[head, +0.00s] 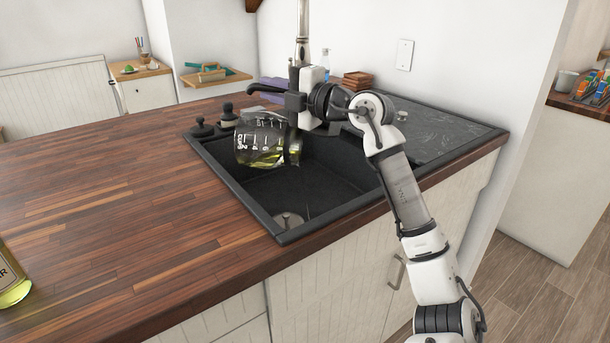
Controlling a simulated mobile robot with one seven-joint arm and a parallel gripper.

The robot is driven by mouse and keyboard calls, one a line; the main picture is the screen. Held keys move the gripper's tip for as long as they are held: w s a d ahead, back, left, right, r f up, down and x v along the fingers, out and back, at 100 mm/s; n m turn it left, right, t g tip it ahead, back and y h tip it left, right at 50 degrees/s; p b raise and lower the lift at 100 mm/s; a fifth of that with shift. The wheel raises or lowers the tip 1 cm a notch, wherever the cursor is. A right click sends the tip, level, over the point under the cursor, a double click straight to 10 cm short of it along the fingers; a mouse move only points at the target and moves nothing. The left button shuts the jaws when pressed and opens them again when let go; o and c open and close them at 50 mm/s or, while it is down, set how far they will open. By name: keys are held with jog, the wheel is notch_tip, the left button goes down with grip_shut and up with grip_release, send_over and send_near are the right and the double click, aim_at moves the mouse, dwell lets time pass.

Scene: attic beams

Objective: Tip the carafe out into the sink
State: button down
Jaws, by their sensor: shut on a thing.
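The carafe (258,142) is clear glass with white markings and a dark top, and some yellowish liquid lies low in it. It is tilted and hangs over the left back part of the black sink (315,172). My gripper (290,101) is shut on the carafe near its upper right side; the exact grip is partly hidden by the gripper and wrist. I cannot tell whether any liquid is leaving the carafe.
Dark knobs (202,128) stand at the sink's back left edge. A bottle with yellow liquid (12,277) is at the counter's left edge. The wooden counter (110,190) between is clear.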

aim_at(242, 115)
jog(key=shift+s+d+r+y, duration=0.1)
jog(key=shift+d+y, duration=0.1)
jog(key=shift+d, duration=0.15)
jog(key=shift+s+d+r+y, duration=0.1)
jog(key=shift+d+y, duration=0.1)
jog(key=shift+d, duration=0.15)
jog(key=a+h+p, duration=0.1)
jog(key=a, duration=0.1)
jog(key=w+a+g+h+p, duration=0.1)
jog(key=a+p, duration=0.1)
jog(key=a, duration=0.1)
jog(key=a+r+n+h+p, duration=0.1)
jog(key=a+p, duration=0.1)
jog(key=shift+w+a+r+g+h, duration=0.1)
jog(key=shift+w+a+g+h, duration=0.1)
jog(key=shift+a+g+h, duration=0.15)
jog(key=shift+a+p, duration=0.3)
jog(key=shift+a, duration=0.05)
jog(key=shift+w+f, duration=0.15)
jog(key=shift+f, duration=0.25)
jog(key=w+a+f+n+g+h+p, duration=0.2)
jog(key=a+f+n+g+h+p, duration=0.1)
jog(key=a+f+h+p, duration=0.6)
jog(key=shift+w+a+f+n+g+h+p, duration=0.3)
jog(key=shift+a+h+p, duration=1)
jog(key=shift+a+h, duration=0.9)
jog(key=shift+a, duration=0.15)
